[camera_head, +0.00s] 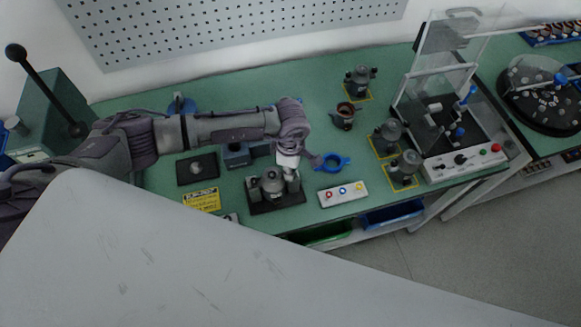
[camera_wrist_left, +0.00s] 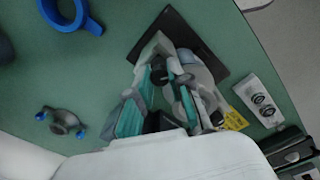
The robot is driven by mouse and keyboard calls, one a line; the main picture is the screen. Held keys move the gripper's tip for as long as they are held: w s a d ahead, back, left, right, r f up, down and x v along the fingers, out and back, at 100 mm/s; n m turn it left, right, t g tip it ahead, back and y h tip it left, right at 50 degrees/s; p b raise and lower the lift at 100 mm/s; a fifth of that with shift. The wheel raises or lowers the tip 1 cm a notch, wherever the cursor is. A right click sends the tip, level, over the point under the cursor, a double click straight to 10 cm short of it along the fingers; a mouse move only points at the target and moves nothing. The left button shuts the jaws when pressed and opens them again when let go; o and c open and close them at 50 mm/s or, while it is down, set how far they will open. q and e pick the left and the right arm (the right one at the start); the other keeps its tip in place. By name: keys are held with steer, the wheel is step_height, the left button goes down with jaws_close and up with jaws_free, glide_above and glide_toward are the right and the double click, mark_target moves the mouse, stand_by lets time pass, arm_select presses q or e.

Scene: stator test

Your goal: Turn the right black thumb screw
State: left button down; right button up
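A grey metal stator unit (camera_head: 271,183) stands on a black base plate (camera_head: 276,207) near the front edge of the green bench. The plate also shows in the left wrist view (camera_wrist_left: 207,45), with the unit's grey body (camera_wrist_left: 199,72). My left gripper (camera_head: 289,172) points down at the right side of this unit. In the left wrist view its teal-padded fingers (camera_wrist_left: 160,72) stand apart, with a dark round knob (camera_wrist_left: 159,76), apparently a black thumb screw, between their tips. Whether the pads touch it is unclear. The gripper hides part of the unit. My right gripper is not in view.
A blue ring-shaped holder (camera_head: 333,162) and a white button box (camera_head: 343,193) are close on the right. A clear-guarded machine (camera_head: 455,130) stands farther right.

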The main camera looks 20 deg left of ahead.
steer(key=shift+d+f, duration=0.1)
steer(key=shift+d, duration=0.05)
arm_select(q)
steer(key=shift+f+n+b, duration=0.1)
steer(key=shift+n+b, duration=0.7)
steer(key=shift+n, duration=0.1)
steer(key=shift+n+b, duration=1.05)
steer(key=shift+n, duration=0.85)
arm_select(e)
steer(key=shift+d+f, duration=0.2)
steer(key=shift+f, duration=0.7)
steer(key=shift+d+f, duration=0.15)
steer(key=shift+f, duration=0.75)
arm_select(q)
steer(key=shift+n, duration=0.3)
steer(key=c, duration=1.1)
jaws_free()
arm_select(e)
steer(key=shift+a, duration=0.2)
arm_select(q)
steer(key=shift+o, duration=0.2)
